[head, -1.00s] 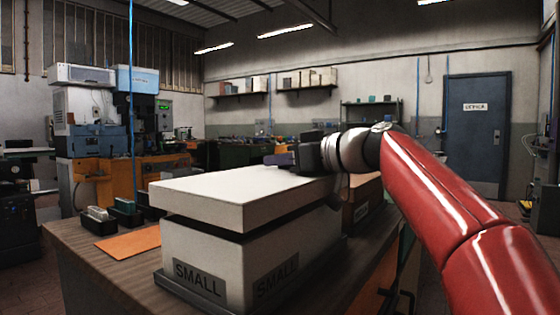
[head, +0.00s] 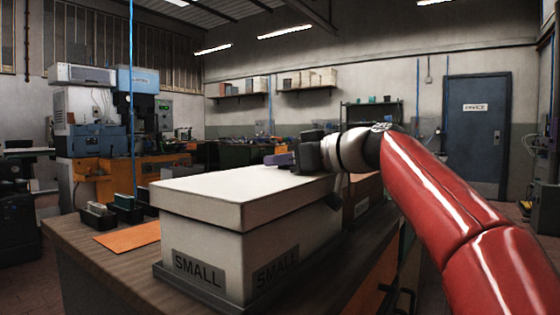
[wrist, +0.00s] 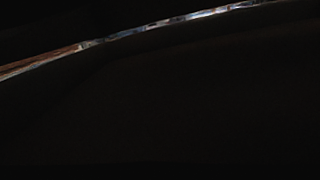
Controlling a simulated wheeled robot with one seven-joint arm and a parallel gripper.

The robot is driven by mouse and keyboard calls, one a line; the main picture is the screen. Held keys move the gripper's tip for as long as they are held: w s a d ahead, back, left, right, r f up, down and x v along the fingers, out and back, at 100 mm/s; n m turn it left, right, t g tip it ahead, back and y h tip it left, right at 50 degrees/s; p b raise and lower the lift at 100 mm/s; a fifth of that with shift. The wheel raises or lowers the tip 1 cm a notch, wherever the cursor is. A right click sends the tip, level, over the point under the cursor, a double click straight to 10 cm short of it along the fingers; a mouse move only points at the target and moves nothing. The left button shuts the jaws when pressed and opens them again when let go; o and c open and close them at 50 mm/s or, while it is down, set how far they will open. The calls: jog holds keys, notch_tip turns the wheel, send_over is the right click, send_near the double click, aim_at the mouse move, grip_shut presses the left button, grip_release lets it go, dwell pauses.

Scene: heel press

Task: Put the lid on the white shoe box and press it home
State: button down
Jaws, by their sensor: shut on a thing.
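The white shoe box (head: 205,262) stands on the table, with dark "SMALL" labels on the two sides I see. The white lid (head: 235,188) rests over its top; along the front and near side no dark gap shows between lid rim and box. My gripper (head: 303,162) is at the lid's far right part, shut on the lid. The fingertips and the far edges of the lid are hidden. The wrist view is almost all dark, with only a thin bright strip at the top.
The box stands on a low dark tray (head: 170,283) on the wooden table (head: 120,265). A brown box (head: 368,187) stands behind it, to the right. An orange sheet (head: 130,236) and small black bins (head: 98,217) lie to the left.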

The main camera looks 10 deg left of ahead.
jog(key=shift+f, duration=0.2)
dwell(0.3)
jog(key=shift+f+b, duration=1)
jog(key=shift+b, duration=0.1)
jog(key=shift+f+b, duration=0.65)
jog(key=shift+b, duration=0.5)
dwell(3.8)
jog(key=c, duration=1.4)
grip_release()
jog(key=shift+o, duration=0.3)
jog(key=o, duration=0.4)
jog(key=shift+r, duration=0.15)
